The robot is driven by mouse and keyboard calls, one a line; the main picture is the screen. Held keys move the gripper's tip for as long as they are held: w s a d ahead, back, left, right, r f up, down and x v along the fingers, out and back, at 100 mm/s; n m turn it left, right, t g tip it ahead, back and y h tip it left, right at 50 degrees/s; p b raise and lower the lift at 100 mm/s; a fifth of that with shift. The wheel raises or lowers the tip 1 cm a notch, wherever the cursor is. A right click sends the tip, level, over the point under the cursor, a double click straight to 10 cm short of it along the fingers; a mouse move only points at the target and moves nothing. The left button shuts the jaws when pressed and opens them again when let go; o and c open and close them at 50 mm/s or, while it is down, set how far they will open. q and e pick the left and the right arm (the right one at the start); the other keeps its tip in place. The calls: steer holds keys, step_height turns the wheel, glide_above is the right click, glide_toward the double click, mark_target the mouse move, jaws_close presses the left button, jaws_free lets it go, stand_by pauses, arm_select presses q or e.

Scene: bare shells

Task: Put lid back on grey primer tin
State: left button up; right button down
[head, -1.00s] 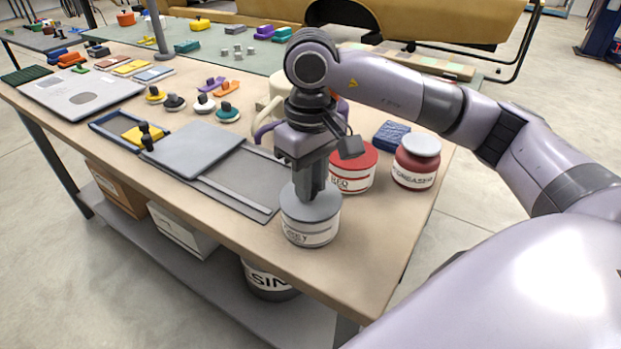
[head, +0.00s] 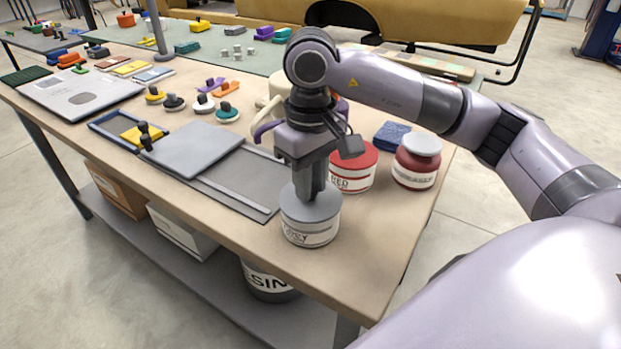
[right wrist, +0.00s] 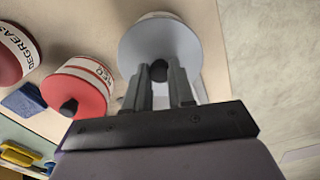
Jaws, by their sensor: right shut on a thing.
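The grey primer tin (head: 309,236), with a white label, stands upright at the front right of the workbench. Its round grey lid (head: 325,207) lies flat over the tin's mouth; I cannot tell whether it is fully seated. My right gripper (head: 309,195) points straight down above the tin, shut on the lid's knob. In the right wrist view, the fingers (right wrist: 161,76) are on either side of the dark knob (right wrist: 159,70) of the lid (right wrist: 150,42). The lid hides the tin's mouth. My left gripper is not in view.
A red tin (head: 356,158) stands close behind, and a degreaser jar (head: 417,165) is to its right. A grey screen-like board (head: 193,148) lies left. The bench's front edge is near the tin.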

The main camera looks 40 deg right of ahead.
stand_by(0.6)
stand_by(0.3)
steer(key=shift+c, duration=2)
jaws_free()
steer(key=shift+r+p, duration=1.85)
steer(key=shift+r, duration=1.65)
jaws_close()
